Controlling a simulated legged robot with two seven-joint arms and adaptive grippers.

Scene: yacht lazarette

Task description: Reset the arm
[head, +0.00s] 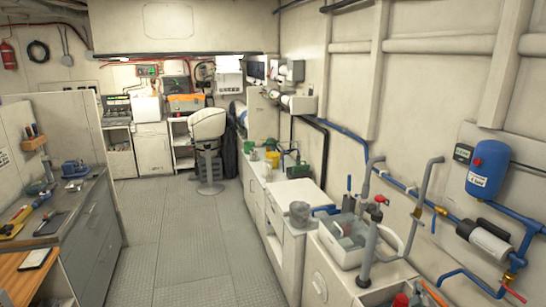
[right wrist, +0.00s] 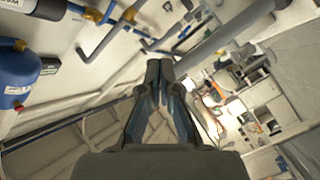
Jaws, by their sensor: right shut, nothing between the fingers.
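My right gripper (right wrist: 160,68) shows in the right wrist view, its dark fingers closed together at the tips with nothing between them. Grey and blue pipes and a pale wall lie beyond the tips, and the fingers look clear of them. In the head view I cannot pick out the right gripper with certainty among the pipes at the right. My left gripper is not in view.
A blue tank (head: 487,170) and grey pipe (head: 428,190) line the right wall, above a white basin (head: 345,250). A workbench (head: 88,205) with tools stands left. A white chair (head: 209,125) stands at the back. The middle floor (head: 190,235) is clear.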

